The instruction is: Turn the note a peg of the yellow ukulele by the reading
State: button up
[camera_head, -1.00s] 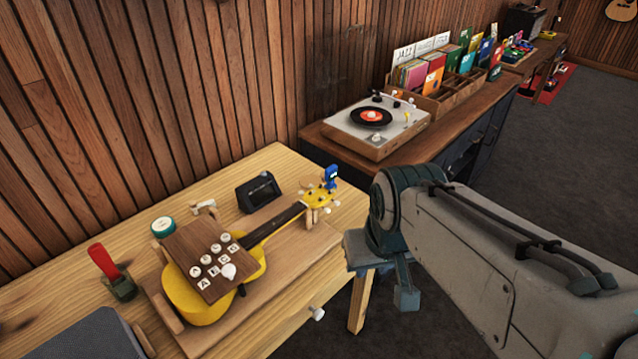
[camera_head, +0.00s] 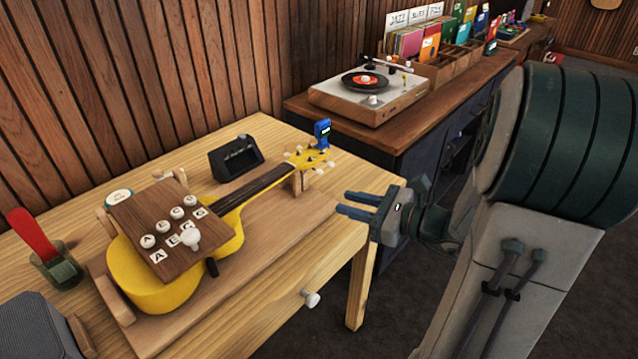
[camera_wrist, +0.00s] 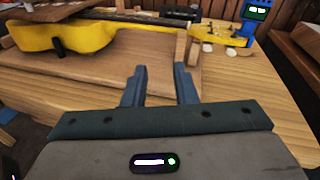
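The yellow ukulele (camera_head: 229,234) lies on a wooden cradle board on the table, its headstock (camera_head: 309,158) toward the back right. Pale tuning pegs stick out from the headstock. A blue clip-on tuner (camera_head: 322,132) stands on the headstock; in the wrist view the tuner (camera_wrist: 257,12) shows a lit green screen. A brown board (camera_head: 157,227) with several white knobs and letter tiles covers the ukulele's body. My gripper (camera_head: 342,202) is open and empty at the table's right edge, in front of the headstock. In the wrist view its two fingers (camera_wrist: 160,82) stand apart, pointing at the cradle board.
A dark box-shaped device (camera_head: 236,160) sits behind the neck. A red-handled tool (camera_head: 33,238) stands in a green holder at left, near a grey speaker (camera_head: 35,330). A turntable (camera_head: 370,95) and record crates stand on the cabinet behind. A drawer knob (camera_head: 311,299) juts from the front.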

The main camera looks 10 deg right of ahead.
aim_at(322, 173)
jog(key=w+d+f+m+t+h+b, duration=0.1)
jog(key=w+d+f+m+t+h, duration=0.15)
jog(key=d+m, duration=0.2)
jog(key=shift+n+t+y, duration=0.25)
jog(key=shift+t+y, duration=0.1)
jog(key=shift+t, duration=0.1)
jog(key=x, duration=0.8)
jog(key=b+x, duration=0.1)
jog(key=x, duration=0.4)
jog(key=shift+w+d+r, duration=0.1)
jog(key=shift+r, duration=0.2)
grip_shut()
